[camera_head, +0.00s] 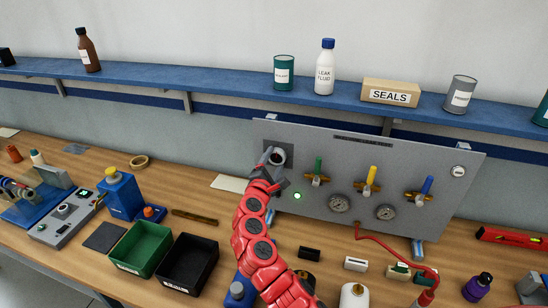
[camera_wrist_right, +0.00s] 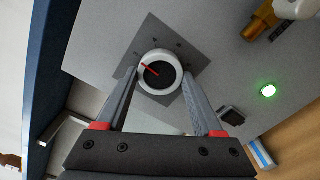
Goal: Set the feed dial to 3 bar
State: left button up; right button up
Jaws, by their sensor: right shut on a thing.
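The feed dial (camera_wrist_right: 160,72) is a white round knob with a dark face and a red pointer mark, on a grey square plate (camera_wrist_right: 196,50) of the panel. In the wrist view the red mark points to the upper left. The scale figures are too small to read. My right gripper (camera_wrist_right: 160,88) has its two fingers on either side of the knob and is shut on it. In the head view the dial (camera_head: 278,156) is partly hidden by my right gripper (camera_head: 274,158), at the panel's upper left. My left gripper is not in view.
The panel (camera_head: 330,150) carries green, yellow and blue valve handles (camera_head: 370,175), two gauges (camera_head: 386,212) and a lit green lamp (camera_head: 297,196). A blue shelf (camera_head: 220,88) runs above. Black (camera_head: 190,262) and green bins (camera_head: 142,247) stand left of my arm.

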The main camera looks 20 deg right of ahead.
jog(key=shift+f+n, duration=0.1)
jog(key=shift+n, duration=0.3)
jog(key=o, duration=1.4)
jog(key=shift+a, duration=0.1)
jog(key=b+v, duration=0.6)
jog(key=v, duration=1.1)
jog(key=shift+s+a, duration=0.1)
jog(key=shift+s, duration=0.1)
